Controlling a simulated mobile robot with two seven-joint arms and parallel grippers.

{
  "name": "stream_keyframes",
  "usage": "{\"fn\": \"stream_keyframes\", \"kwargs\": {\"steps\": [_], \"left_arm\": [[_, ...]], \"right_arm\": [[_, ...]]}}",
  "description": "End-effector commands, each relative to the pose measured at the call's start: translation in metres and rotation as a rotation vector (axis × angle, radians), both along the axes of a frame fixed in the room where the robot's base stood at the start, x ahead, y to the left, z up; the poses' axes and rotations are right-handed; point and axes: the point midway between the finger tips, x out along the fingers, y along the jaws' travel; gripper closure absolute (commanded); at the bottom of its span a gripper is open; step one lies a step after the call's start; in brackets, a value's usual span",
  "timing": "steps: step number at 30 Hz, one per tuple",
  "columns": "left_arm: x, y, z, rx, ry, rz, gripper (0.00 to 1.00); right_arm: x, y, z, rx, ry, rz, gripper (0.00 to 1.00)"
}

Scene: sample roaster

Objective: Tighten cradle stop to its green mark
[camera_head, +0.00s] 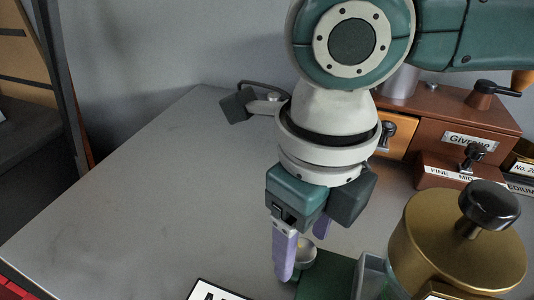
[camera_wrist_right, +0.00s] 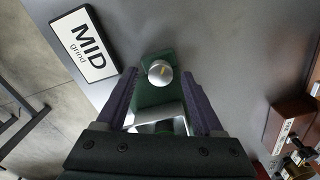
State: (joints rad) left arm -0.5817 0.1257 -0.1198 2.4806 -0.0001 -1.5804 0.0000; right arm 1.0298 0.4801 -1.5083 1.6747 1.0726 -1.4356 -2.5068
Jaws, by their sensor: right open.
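The cradle stop looks to be a small silver round knob (camera_head: 306,252) on a green base plate (camera_head: 325,278) at the front of the table. In the right wrist view the knob (camera_wrist_right: 159,73) carries a short yellow line on its top. I cannot make out a green mark. My right gripper (camera_head: 302,257) points down over the knob, open, with one lilac finger on each side. In the right wrist view the knob lies between the fingertips (camera_wrist_right: 159,78), with a gap on both sides. My left gripper is not in view.
A brass canister (camera_head: 455,245) with a black knob stands close right of the gripper. A brown drawer box (camera_head: 440,110) stands behind. A MID grind sign (camera_wrist_right: 85,45) lies near the plate. The table's left side (camera_head: 150,190) is clear.

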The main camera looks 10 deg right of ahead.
Motion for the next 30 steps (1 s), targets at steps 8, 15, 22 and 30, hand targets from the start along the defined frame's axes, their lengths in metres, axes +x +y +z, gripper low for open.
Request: {"fn": "stream_keyframes", "kwargs": {"steps": [8, 15, 22, 30], "left_arm": [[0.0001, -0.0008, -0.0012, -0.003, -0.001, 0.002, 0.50], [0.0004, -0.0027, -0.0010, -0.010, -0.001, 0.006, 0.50], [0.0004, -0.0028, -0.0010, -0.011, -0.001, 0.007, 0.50], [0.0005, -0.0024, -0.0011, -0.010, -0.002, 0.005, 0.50]], "right_arm": [[-0.0001, -0.0001, -0.0074, -0.001, -0.001, 0.001, 0.31], [-0.0001, 0.0000, -0.0071, 0.000, 0.000, 0.000, 0.48], [0.0000, 0.0000, -0.0070, 0.000, 0.000, 0.000, 0.73], [0.0000, 0.0000, -0.0069, 0.001, -0.001, 0.000, 1.00]]}}
